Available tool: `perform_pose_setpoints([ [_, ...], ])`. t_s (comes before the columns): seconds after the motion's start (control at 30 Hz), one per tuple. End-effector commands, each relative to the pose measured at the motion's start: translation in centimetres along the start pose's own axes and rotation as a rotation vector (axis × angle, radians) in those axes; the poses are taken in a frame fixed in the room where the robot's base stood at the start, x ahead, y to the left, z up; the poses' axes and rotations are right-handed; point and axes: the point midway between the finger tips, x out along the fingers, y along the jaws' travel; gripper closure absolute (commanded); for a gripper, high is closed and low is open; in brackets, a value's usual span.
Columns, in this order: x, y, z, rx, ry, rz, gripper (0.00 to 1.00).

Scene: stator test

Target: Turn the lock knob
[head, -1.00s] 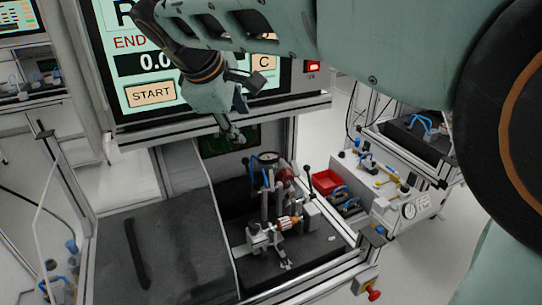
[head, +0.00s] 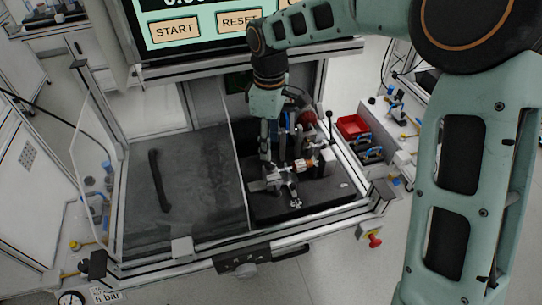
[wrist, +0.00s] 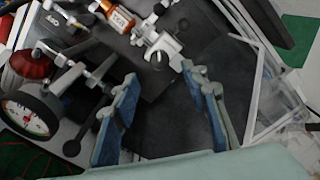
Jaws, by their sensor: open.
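A grey round knob (head: 245,269) sits on a dark fitting at the front edge of the station, below the work surface; I cannot tell for sure whether it is the lock knob. My gripper (head: 264,152) points down over the left side of the test fixture, well behind that knob. In the wrist view my gripper (wrist: 160,80) shows two blue-padded fingers spread apart with nothing between them. The fixture's metal clamp (wrist: 160,45) lies beyond the fingertips. The copper-coloured stator part (head: 303,164) is held in the fixture and also shows in the wrist view (wrist: 118,14).
A dial gauge (wrist: 28,118) and a red knob (wrist: 30,62) stand close left of the fingers in the wrist view. A red bin (head: 352,126) is at right, and the screen (head: 200,22) is behind.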

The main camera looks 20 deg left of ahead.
Motion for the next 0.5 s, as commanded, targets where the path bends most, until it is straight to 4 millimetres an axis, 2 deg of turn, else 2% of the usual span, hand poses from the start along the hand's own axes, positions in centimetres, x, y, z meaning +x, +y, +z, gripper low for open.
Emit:
perform_pose_setpoints([
  [0.03, 1.1, -0.1, 0.1, -0.002, -0.003, -0.004, 0.59],
  [0.2, 4.0, -0.1, 0.0, -0.001, -0.002, -0.002, 0.59],
  [0.33, 5.5, 0.0, 0.0, -0.002, -0.002, 0.000, 0.59],
  [0.5, 6.4, 0.0, 0.0, 0.000, -0.001, 0.001, 0.59],
])
